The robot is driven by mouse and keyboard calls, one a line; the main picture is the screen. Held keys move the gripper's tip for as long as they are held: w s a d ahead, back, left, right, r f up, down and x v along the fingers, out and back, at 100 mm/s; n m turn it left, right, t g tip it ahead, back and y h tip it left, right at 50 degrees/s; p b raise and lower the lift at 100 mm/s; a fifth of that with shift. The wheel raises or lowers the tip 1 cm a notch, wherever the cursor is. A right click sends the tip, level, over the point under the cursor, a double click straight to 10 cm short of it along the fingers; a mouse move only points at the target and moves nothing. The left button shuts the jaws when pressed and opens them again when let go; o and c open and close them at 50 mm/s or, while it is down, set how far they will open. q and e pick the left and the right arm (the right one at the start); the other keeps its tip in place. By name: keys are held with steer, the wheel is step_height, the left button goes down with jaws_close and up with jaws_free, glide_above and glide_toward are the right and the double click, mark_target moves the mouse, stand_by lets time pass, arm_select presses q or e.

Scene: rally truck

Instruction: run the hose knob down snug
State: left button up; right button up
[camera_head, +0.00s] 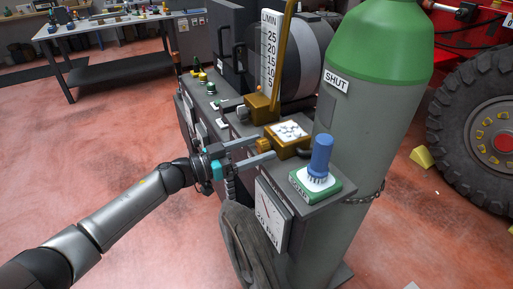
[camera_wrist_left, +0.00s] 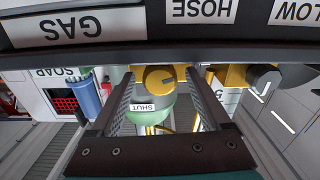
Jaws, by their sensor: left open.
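A brass knob (camera_head: 263,145) sticks out of the side of the brass block (camera_head: 288,141) on the grey bench unit. My left gripper (camera_head: 265,149) comes in from the left, open, with its fingertips on either side of the knob. In the left wrist view a round brass knob (camera_wrist_left: 158,78) shows between the tips of the open fingers (camera_wrist_left: 160,80). I cannot tell whether the fingers touch it. An upside-down HOSE label (camera_wrist_left: 200,11) is above it in that picture. My right gripper is not in view.
A blue bottle (camera_head: 320,157) stands on a green SOAP dish (camera_head: 316,184) near the knob. A green-topped grey cylinder (camera_head: 365,135), tagged SHUT, stands to the right. A gauge (camera_head: 272,215) faces front below. Dark cloth (camera_head: 246,240) hangs under the arm.

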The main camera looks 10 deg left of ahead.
arm_select(q)
jaws_close()
stand_by(0.7)
